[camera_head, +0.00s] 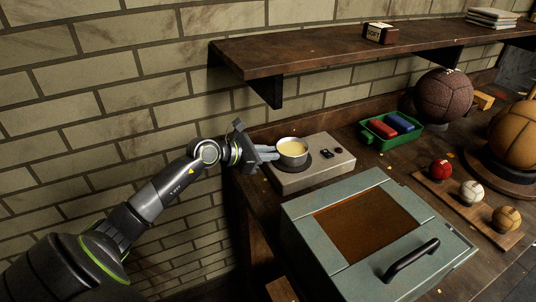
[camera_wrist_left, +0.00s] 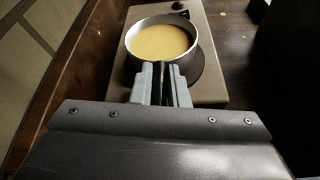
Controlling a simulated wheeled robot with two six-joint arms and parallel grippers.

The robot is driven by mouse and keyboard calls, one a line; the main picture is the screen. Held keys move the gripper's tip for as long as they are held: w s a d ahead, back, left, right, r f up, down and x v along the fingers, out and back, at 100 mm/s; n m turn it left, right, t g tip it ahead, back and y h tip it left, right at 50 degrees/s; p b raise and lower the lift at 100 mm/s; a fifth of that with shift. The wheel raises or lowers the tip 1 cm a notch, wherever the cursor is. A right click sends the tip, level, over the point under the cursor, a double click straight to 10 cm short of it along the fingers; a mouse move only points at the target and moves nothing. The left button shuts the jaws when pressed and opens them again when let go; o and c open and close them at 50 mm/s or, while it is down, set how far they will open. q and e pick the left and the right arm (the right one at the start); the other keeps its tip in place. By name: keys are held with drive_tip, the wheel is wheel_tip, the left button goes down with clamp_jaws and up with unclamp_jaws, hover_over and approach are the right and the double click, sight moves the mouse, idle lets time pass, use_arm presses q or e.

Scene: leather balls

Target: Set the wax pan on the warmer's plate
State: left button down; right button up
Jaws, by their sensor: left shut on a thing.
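The wax pan (camera_head: 292,154) is a small metal pan with pale yellow wax in it; it also shows in the left wrist view (camera_wrist_left: 161,42). The pan is upright over the dark round plate (camera_head: 302,169) of the grey warmer (camera_head: 318,174). In the left wrist view a crescent of the plate (camera_wrist_left: 207,72) shows at the pan's right, so the pan is a little off its centre. I cannot tell whether it touches the plate. My left gripper (camera_head: 274,153) is shut on the pan at its near side; the held part is mostly hidden between the fingers. My right gripper is not in view.
A grey box with an amber window and black handle (camera_head: 412,260) stands in front of the warmer. A green tray (camera_head: 391,142) with red and blue blocks is to the right. Several balls stand further right. A wooden shelf (camera_head: 330,50) hangs above the bench.

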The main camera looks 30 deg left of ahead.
use_arm(q)
drive_tip(key=shift+f, duration=0.15)
drive_tip(key=c, duration=1.4)
unclamp_jaws()
drive_tip(key=v, duration=1.2)
drive_tip(key=shift+r, duration=0.25)
